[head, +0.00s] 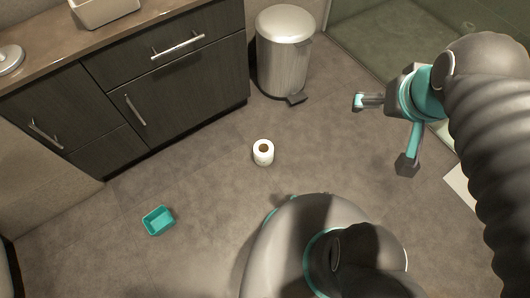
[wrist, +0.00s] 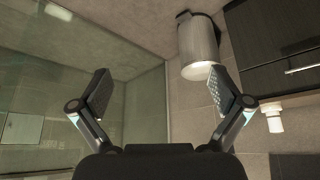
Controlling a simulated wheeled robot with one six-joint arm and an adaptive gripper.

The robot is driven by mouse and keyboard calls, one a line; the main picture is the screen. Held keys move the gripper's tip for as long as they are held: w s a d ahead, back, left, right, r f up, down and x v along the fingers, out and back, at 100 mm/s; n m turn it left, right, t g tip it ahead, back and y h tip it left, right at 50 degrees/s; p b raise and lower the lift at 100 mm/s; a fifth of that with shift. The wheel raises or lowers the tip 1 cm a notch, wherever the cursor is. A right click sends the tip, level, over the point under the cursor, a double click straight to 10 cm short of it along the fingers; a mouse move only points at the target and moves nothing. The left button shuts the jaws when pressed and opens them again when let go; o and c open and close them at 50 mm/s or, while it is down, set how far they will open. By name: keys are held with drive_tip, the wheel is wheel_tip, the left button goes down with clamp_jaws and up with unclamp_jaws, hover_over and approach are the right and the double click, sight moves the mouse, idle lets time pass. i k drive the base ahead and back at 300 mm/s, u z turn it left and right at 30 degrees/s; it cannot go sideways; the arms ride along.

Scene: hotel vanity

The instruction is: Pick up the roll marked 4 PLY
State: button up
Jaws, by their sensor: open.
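One white paper roll (head: 263,152) stands upright on the floor in the head view, its brown core facing up. No marking on it is legible at this size, so I cannot tell whether it reads 4 PLY. My gripper (head: 381,133) is open and empty, to the right of the roll and well apart from it. In the wrist view, my gripper (wrist: 164,90) shows its two fingers spread wide with nothing between them.
A dark vanity cabinet (head: 180,85) stands at the upper left, with a metal pedal bin (head: 284,60) beside it. A small teal tray (head: 158,221) lies on the floor. A glass panel (wrist: 80,70) is at left in the wrist view, which looks upside down. Floor around the roll is clear.

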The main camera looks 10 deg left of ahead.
sight(263, 149)
drive_tip(key=u, duration=3.55)
drive_tip(key=k, duration=0.55)
drive_tip(key=z, duration=1.05)
